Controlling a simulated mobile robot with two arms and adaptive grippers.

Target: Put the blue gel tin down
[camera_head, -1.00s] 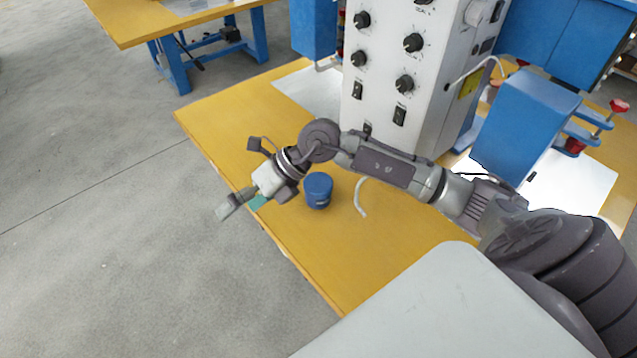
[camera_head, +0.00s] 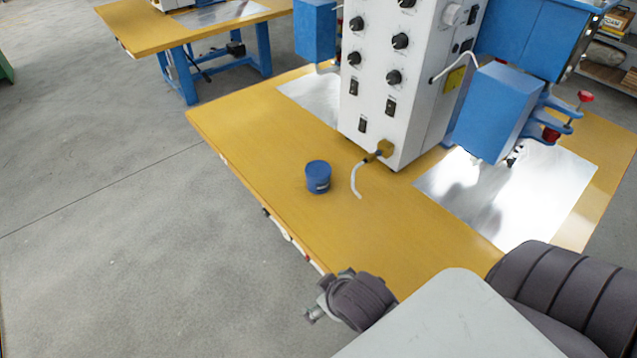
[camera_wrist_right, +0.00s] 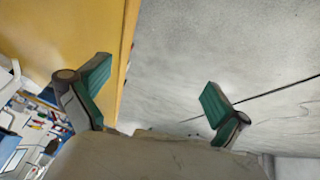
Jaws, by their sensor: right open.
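The blue gel tin (camera_head: 318,178) stands upright on the yellow worktable (camera_head: 270,150) in the head view, left of a short white hose, with nothing holding it. My right gripper (camera_wrist_right: 157,90) is open and empty in the right wrist view, its two green-padded fingers wide apart. The table's edge and grey floor show beyond the fingers. In the head view only part of my right arm shows near the table's front edge, apart from the tin. My left gripper is in neither view.
A tall white control cabinet (camera_head: 405,85) with knobs stands behind the tin, with the white hose (camera_head: 356,180) at its base. Blue machine parts and a shiny metal sheet (camera_head: 540,190) lie to the right. The table around the tin's left and front is clear.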

